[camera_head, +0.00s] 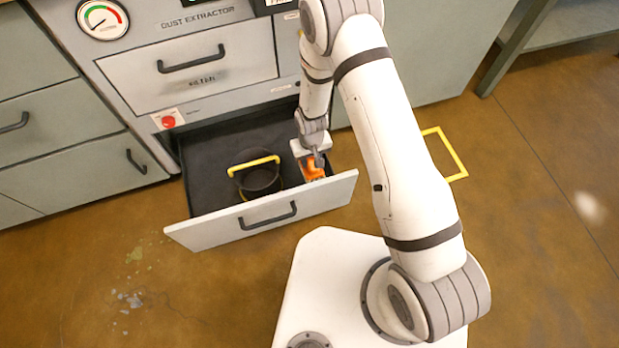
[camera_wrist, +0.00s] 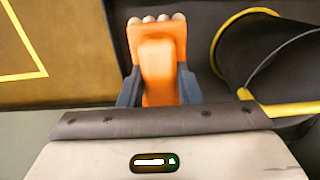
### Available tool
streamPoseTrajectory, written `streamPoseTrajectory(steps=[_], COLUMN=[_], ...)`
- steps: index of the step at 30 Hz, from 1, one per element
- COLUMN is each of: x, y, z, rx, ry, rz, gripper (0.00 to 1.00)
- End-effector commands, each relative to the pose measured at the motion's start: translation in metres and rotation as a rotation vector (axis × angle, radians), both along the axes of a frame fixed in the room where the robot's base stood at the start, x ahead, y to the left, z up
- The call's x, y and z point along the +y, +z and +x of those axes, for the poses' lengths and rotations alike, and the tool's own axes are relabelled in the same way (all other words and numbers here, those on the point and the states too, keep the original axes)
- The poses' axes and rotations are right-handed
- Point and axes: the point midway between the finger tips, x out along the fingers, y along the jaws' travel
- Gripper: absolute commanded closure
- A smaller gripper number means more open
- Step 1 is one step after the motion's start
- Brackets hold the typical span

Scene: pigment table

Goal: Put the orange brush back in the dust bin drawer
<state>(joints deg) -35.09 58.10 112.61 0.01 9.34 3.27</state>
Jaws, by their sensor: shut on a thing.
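The orange brush (camera_wrist: 158,65) is between the two dark fingers of my gripper (camera_wrist: 158,88) in the wrist view, with its pale bristle tips at the top of that picture. In the head view the brush (camera_head: 312,170) shows as a small orange patch just below my gripper (camera_head: 311,158). Both are over the right end of the open dust bin drawer (camera_head: 210,175). My gripper is shut on the brush. I cannot tell whether the brush touches the drawer floor.
A black bin (camera_head: 258,180) with a yellow handle stands in the drawer, left of my gripper; it also shows in the wrist view (camera_wrist: 280,65). The drawer front (camera_head: 240,222) is near the brush. A yellow floor outline (camera_head: 458,158) lies to the right.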

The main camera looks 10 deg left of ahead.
Motion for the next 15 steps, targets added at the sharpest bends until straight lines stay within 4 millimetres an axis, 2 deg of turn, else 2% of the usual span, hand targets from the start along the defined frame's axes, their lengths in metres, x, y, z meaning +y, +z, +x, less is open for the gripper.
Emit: streamPoseTrajectory(steps=[1,6,11,15], x=[0.0,-0.001,-0.001,-0.001], y=[-0.012,-0.045,-0.059,-0.079], z=[0.0,0.0,0.001,0.0], rx=[0.001,0.002,0.0,0.001], ry=[0.0,-0.001,-0.002,-0.002], rz=[-0.001,-0.001,0.0,-0.001], gripper=[0.91,0.91,0.91,0.91])
